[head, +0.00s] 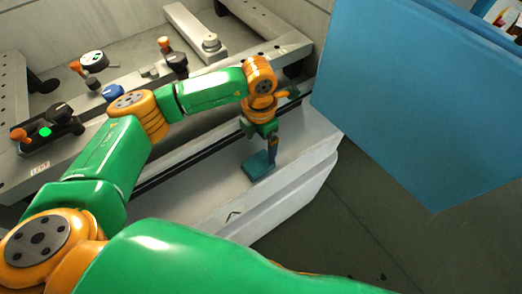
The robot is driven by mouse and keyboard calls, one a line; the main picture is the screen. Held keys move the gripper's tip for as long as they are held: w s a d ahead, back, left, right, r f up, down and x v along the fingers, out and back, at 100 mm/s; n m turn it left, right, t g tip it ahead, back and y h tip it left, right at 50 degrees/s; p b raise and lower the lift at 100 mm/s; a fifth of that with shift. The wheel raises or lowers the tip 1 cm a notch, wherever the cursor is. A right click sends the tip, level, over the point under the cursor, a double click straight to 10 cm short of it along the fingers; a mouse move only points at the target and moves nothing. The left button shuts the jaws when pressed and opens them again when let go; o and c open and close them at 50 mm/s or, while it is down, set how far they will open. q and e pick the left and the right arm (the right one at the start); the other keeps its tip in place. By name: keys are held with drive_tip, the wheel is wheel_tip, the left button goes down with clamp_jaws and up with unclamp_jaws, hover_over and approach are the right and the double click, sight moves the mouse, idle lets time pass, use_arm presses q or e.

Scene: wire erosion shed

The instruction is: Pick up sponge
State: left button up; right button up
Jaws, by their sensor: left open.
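A small teal-blue block, which looks like the sponge (257,167), lies on the pale ledge (190,209) of the machine, near the middle of the head view. My left gripper (271,151) points down right over its back right part. The jaws are open, and the fingers are small and partly hidden, so I cannot tell whether they touch the sponge. My right gripper is out of view.
A large blue panel (415,95) stands close to the right of my left gripper. Behind the ledge is a metal frame with clamps and orange-handled knobs (165,45). Dark floor (335,235) lies beyond the ledge's right edge.

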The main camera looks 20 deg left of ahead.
sight(259, 162)
use_arm(q)
drive_tip(key=f+p, duration=0.1)
drive_tip(key=f, duration=0.2)
drive_tip(key=s+f+p, duration=0.1)
drive_tip(key=f, duration=0.2)
drive_tip(key=shift+s+f, duration=0.15)
drive_tip(key=shift+a+f, duration=0.1)
drive_tip(key=shift+f, duration=0.2)
drive_tip(key=c, duration=1.3)
drive_tip(key=shift+r, duration=0.3)
drive_tip(key=r, duration=0.2)
drive_tip(key=shift+w+r, duration=0.2)
drive_tip(key=shift+r, duration=0.15)
drive_tip(key=s+d+r+b, duration=0.2)
drive_tip(key=s+d+r, duration=0.4)
drive_tip(key=s+r, duration=0.3)
drive_tip(key=s, duration=0.4)
drive_tip(key=shift+r, duration=0.4)
